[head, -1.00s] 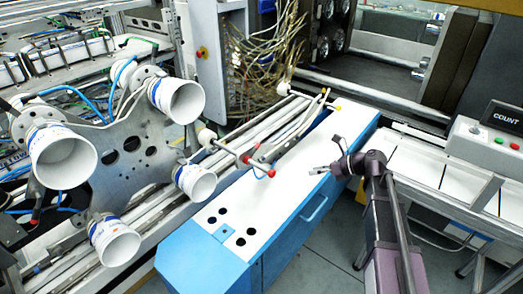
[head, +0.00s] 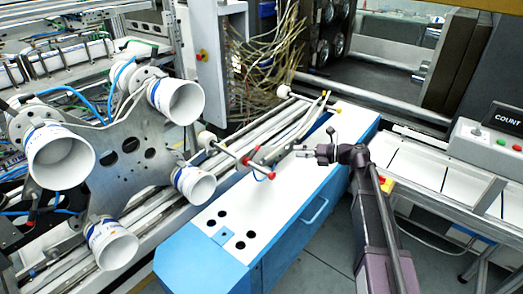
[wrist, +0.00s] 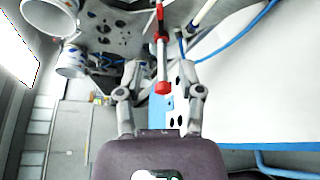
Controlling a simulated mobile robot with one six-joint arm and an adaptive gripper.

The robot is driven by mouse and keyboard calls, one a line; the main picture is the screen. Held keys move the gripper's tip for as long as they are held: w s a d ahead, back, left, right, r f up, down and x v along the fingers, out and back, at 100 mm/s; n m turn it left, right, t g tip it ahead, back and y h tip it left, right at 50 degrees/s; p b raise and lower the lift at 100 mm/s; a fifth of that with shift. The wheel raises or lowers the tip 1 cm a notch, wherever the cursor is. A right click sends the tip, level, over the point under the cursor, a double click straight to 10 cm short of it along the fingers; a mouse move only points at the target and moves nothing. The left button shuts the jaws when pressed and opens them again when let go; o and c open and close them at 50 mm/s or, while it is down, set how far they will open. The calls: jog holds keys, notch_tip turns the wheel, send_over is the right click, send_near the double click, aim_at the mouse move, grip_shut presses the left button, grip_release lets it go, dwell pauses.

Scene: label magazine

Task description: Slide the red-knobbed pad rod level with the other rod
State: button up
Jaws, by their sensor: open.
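The red-knobbed pad rod (head: 258,168) reaches out over the white top of the blue cabinet, with red parts at its end. In the wrist view the rod (wrist: 162,62) runs between my fingers, its red end knob (wrist: 162,88) nearest the palm. My gripper (head: 304,152) is open, to the right of the red knob in the head view. In the wrist view my gripper (wrist: 160,66) has a finger on each side of the rod, with gaps visible; depth is hard to judge. Another rod with a yellow tip (head: 325,95) lies farther back.
The blue cabinet (head: 200,268) with its white top lies under the rods. A counter box (head: 490,145) stands at the right.

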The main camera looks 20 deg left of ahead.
aim_at(252, 156)
jog(key=shift+a, duration=0.1)
jog(key=s+a+f+b, duration=0.1)
jog(key=a+f+b, duration=0.1)
jog(key=a, duration=1.1)
jog(key=shift+a+f, duration=0.15)
jog(key=shift+f, duration=0.05)
jog(key=shift+s, duration=0.1)
grip_shut()
